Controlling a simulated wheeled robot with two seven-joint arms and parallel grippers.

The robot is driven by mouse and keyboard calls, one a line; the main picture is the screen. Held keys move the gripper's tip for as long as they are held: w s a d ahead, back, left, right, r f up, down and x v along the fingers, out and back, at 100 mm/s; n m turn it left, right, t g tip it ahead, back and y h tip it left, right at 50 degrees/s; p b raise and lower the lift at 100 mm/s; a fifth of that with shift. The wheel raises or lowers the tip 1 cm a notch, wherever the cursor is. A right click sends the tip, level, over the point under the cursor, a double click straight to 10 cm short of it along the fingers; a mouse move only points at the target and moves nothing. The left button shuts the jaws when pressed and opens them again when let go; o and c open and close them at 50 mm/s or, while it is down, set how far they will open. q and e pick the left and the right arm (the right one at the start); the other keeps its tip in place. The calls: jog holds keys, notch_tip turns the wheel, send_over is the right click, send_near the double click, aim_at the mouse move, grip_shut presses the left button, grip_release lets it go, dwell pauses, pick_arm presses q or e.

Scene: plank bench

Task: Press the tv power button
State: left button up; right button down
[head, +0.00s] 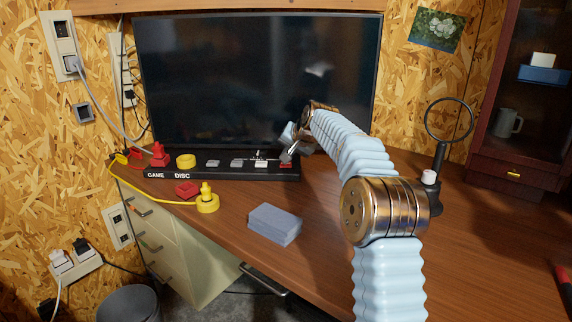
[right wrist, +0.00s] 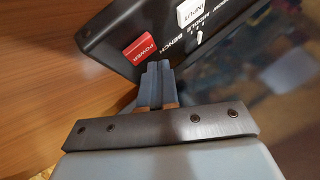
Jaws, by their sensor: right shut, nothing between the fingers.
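The TV (head: 240,85) is a large dark screen at the back of the desk; its screen looks black. A black control panel (head: 225,174) lies in front of it with a row of buttons. The red power button (head: 286,165) is at its right end; in the right wrist view the red button (right wrist: 139,47) reads POWER. My right gripper (head: 289,153) is over that end of the panel. In the right wrist view its two fingers (right wrist: 157,68) are shut together and empty, with the tips close beside the red button. I cannot tell whether they touch it. My left gripper is out of view.
A white INPUT button (right wrist: 196,13) and a small switch are near POWER. Red and yellow plugs (head: 207,201) and a grey-blue block (head: 274,224) lie in front of the panel. A magnifier (head: 440,150) stands at right.

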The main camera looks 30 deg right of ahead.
jog(key=shift+f, duration=0.1)
jog(key=shift+f, duration=0.3)
jog(key=shift+f+b, duration=0.45)
jog(key=shift+b, duration=0.05)
dwell(0.8)
jog(key=shift+r+p, duration=0.9)
jog(key=shift+p, duration=0.1)
